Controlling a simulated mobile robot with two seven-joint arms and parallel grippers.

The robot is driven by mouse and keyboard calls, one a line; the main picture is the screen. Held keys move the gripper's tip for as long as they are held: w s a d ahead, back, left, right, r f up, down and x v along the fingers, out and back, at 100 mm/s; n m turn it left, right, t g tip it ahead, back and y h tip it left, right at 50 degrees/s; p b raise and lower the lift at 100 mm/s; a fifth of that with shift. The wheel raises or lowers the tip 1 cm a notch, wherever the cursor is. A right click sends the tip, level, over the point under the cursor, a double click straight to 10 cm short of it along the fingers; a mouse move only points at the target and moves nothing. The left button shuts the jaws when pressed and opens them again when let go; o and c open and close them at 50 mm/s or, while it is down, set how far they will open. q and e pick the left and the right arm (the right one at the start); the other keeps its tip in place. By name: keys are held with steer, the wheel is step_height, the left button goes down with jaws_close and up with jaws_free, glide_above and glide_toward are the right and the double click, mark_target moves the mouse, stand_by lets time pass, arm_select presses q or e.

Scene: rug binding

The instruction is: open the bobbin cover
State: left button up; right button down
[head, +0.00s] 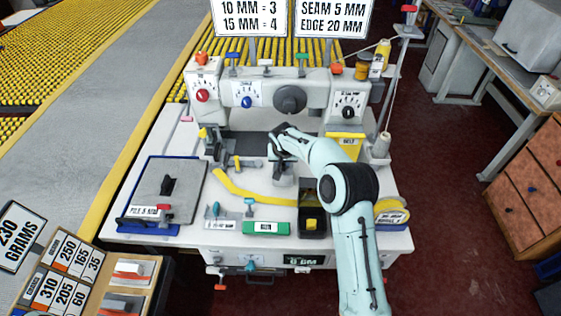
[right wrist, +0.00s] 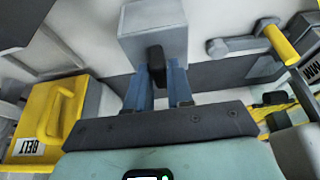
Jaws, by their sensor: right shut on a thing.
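My right gripper (head: 277,153) reaches in over the sewing machine's bed. In the right wrist view its two blue fingers (right wrist: 160,88) are shut on a small black knob (right wrist: 157,66). The knob stands out from a light grey block-shaped cover (right wrist: 152,28), which I take for the bobbin cover. In the head view a grey part of that cover (head: 283,178) shows just below the gripper; the hand hides the knob. I cannot tell whether the cover is open. My left gripper is not in view.
A yellow belt cover (head: 345,142) with a handle stands right of my gripper. A lever with a yellow grip (head: 247,163) lies left. A curved yellow strip (head: 240,192), a green box (head: 266,228) and a black bin (head: 313,210) are in front.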

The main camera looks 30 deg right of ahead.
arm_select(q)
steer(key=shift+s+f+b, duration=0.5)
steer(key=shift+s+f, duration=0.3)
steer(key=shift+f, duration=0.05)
arm_select(e)
steer(key=s+d, duration=0.4)
steer(key=d, duration=0.2)
steer(key=shift+d, duration=0.4)
steer(key=c, duration=1.1)
jaws_free()
steer(key=shift+r, duration=0.1)
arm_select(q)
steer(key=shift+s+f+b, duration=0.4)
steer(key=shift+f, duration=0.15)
arm_select(e)
steer(key=v, duration=1.3)
steer(key=shift+s+a, duration=0.15)
